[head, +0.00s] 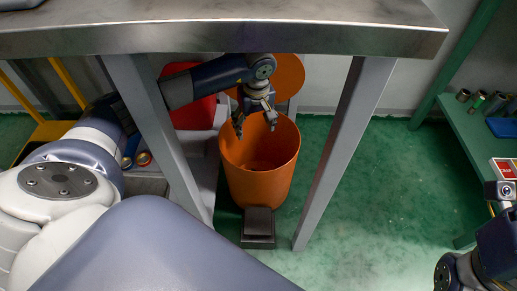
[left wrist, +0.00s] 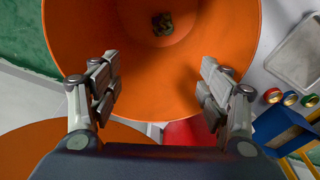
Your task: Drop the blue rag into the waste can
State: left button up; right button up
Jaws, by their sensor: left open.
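The orange waste can (head: 262,180) stands on the floor under the metal table. Its round lid (head: 289,76) is raised behind it. My left gripper (head: 255,123) is open and empty over the can's mouth, pointing down. In the left wrist view the open fingers (left wrist: 162,88) frame the can's inside wall (left wrist: 150,75). A small dark, mottled thing (left wrist: 162,24) lies at the bottom of the can; I cannot tell whether it is the blue rag. I cannot make out the blue rag for certain elsewhere.
The table edge (head: 230,38) and its legs (head: 345,150) close in the space around my left arm. A black pedal (head: 258,222) is at the can's foot. A red container (head: 190,105) stands behind. A green bench (head: 475,140) at right holds a flat blue item (head: 503,127).

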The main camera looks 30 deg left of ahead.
pick_arm(q)
notch_tip(320, 180, up, 10)
jog(key=d, duration=0.1)
jog(key=shift+s, duration=0.35)
jog(key=shift+f, duration=0.1)
